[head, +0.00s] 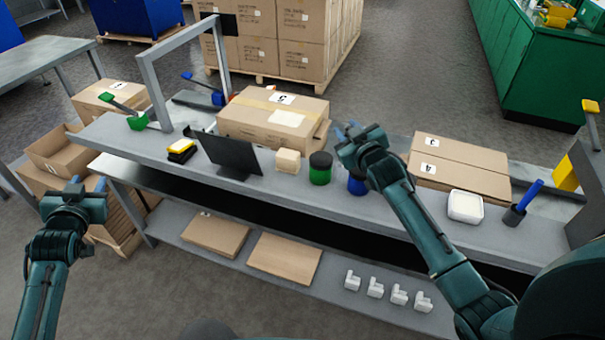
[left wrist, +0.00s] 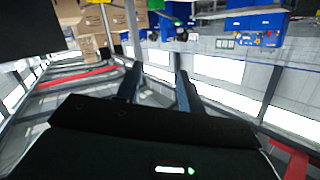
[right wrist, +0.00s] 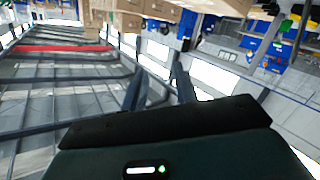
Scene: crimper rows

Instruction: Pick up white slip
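A white squarish item (head: 465,205), perhaps a tray or stack of slips, lies on the grey bench at the right. A pale flat patch (head: 287,118), perhaps a slip or label, lies on top of the large taped carton (head: 250,119). I cannot tell which is the white slip. My right gripper (head: 347,131) is above the bench, right of the carton, near the blue container; its fingers are apart and empty in the right wrist view (right wrist: 158,85). My left gripper (head: 88,184) is left of the bench, open and empty in the left wrist view (left wrist: 160,85).
The bench (head: 335,211) also holds a dark screen (head: 231,155), a green jar (head: 320,169), a blue container (head: 357,184), flat cartons (head: 459,167) and a pen holder (head: 514,215). A grey frame (head: 222,55) rises at the left. The lower shelf holds flat boxes and several white pieces.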

